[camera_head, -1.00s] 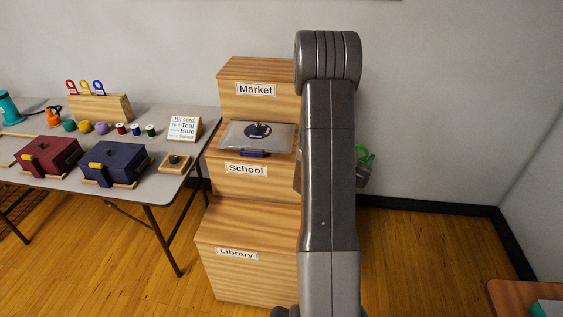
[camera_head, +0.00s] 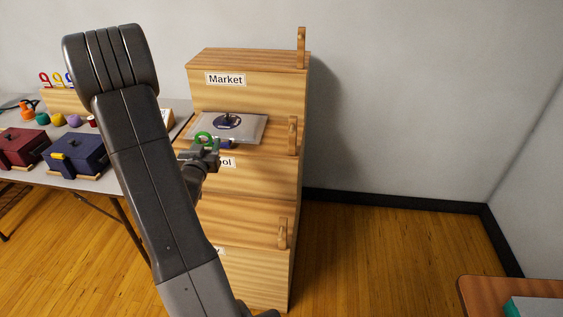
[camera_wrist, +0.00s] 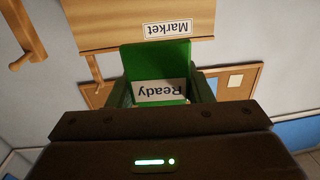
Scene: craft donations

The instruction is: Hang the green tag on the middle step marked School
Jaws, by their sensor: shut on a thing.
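My gripper (camera_head: 205,152) is shut on the green tag (camera_head: 204,138), whose ring shows above the jaws in the head view. In the wrist view the green tag (camera_wrist: 157,62) sits between the fingers and bears the word "Ready", upside down. The gripper is in front of the middle step (camera_head: 240,178) and partly covers its School label (camera_head: 228,162). A clear pouch (camera_head: 245,126) with a dark round item lies on that step. A wooden peg (camera_head: 292,136) stands out at the right side of the middle step. The tag appears apart from this peg.
The Market step (camera_head: 290,86) above and the lowest step (camera_head: 240,220) have similar side pegs (camera_head: 301,48) and (camera_head: 282,233). A table with a blue box (camera_head: 80,155) and a red box (camera_head: 20,148) stands left. Floor right of the steps is clear. A brown table (camera_head: 500,292) is at lower right.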

